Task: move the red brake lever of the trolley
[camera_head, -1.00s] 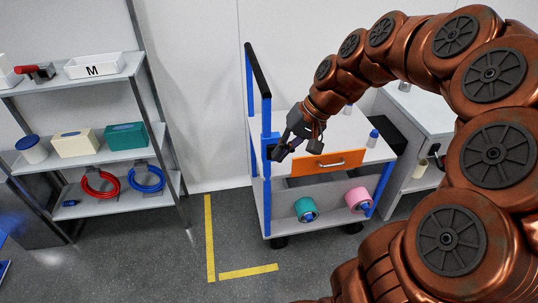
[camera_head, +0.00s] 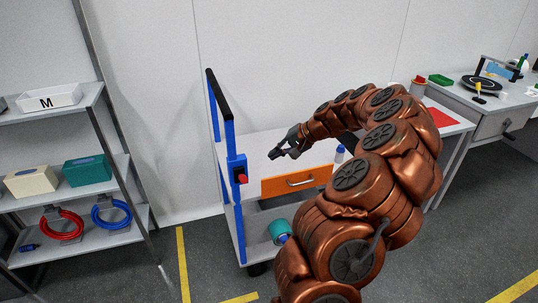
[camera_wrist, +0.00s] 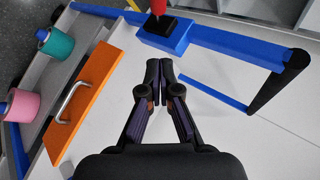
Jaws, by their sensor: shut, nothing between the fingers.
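The trolley has blue posts, a black push handle (camera_head: 219,94) and an orange drawer front (camera_head: 297,181). Its red brake lever (camera_head: 241,178) sits on a blue and black mount on the near left post. In the wrist view the red lever (camera_wrist: 158,7) shows at the top edge, partly cut off, above its black base (camera_wrist: 170,25). My gripper (camera_head: 272,155) is shut and empty over the trolley's top, to the right of the lever and apart from it. In the wrist view my gripper's fingertips (camera_wrist: 159,70) are together, pointing toward the lever mount.
A shelf rack (camera_head: 112,160) with boxes and coiled cables stands to the left. A teal roll (camera_head: 279,230) lies on the trolley's lower shelf. A small bottle (camera_head: 339,154) stands on its top. A bench (camera_head: 505,123) is at the right.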

